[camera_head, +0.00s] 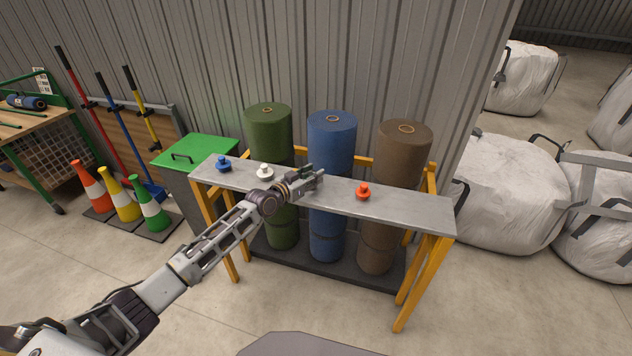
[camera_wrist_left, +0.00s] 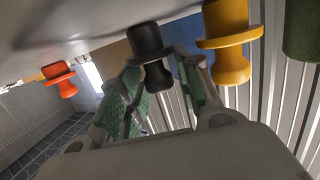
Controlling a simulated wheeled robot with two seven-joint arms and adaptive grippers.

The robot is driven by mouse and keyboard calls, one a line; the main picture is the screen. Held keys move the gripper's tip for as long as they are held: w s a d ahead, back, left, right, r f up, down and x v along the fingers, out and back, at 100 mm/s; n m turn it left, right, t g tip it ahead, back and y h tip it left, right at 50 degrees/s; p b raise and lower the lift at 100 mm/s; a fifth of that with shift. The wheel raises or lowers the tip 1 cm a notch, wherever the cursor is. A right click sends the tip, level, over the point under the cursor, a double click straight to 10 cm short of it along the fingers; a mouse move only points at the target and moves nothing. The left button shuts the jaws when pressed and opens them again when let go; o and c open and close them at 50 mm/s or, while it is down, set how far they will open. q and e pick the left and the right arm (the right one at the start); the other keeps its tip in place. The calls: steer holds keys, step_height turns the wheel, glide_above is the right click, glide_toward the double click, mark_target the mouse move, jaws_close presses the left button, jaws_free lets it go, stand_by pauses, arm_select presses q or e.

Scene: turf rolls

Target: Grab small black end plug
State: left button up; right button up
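The small black end plug (camera_wrist_left: 146,42) shows in the left wrist view, where the picture is upside down and the plug hangs from the bench top. In the head view my left gripper (camera_head: 316,173) hides it. In the wrist view my left gripper (camera_wrist_left: 162,82) is open, with its green-padded fingers on either side of the plug's knob. Whether a finger touches it I cannot tell. A yellow plug (camera_wrist_left: 228,45) is close to the right finger, and an orange plug (camera_wrist_left: 59,78) is farther left. My right gripper is not in view.
The grey bench top (camera_head: 410,208) also holds a blue plug (camera_head: 223,163), a white plug (camera_head: 265,171) and the orange plug (camera_head: 363,192). Green (camera_head: 268,130), blue (camera_head: 332,140) and brown (camera_head: 403,150) rolls stand behind it. A green-lidded bin (camera_head: 200,150) is at its left end.

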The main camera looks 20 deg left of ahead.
arm_select(q)
steer(key=shift+s+r, duration=0.1)
steer(key=shift+c, duration=0.6)
steer(key=c, duration=0.5)
jaws_close()
steer(key=shift+r, duration=0.3)
step_height(320, 180, up, 8)
steer(key=shift+f+p, duration=0.15)
steer(key=shift+p, duration=0.6)
steer(key=shift+r, duration=0.85)
arm_select(e)
steer(key=s, duration=0.1)
steer(key=s+d, duration=0.1)
steer(key=s, duration=0.1)
steer(key=shift+s+d+f, duration=0.2)
steer(key=shift+s+f, duration=0.1)
steer(key=shift+f, duration=0.1)
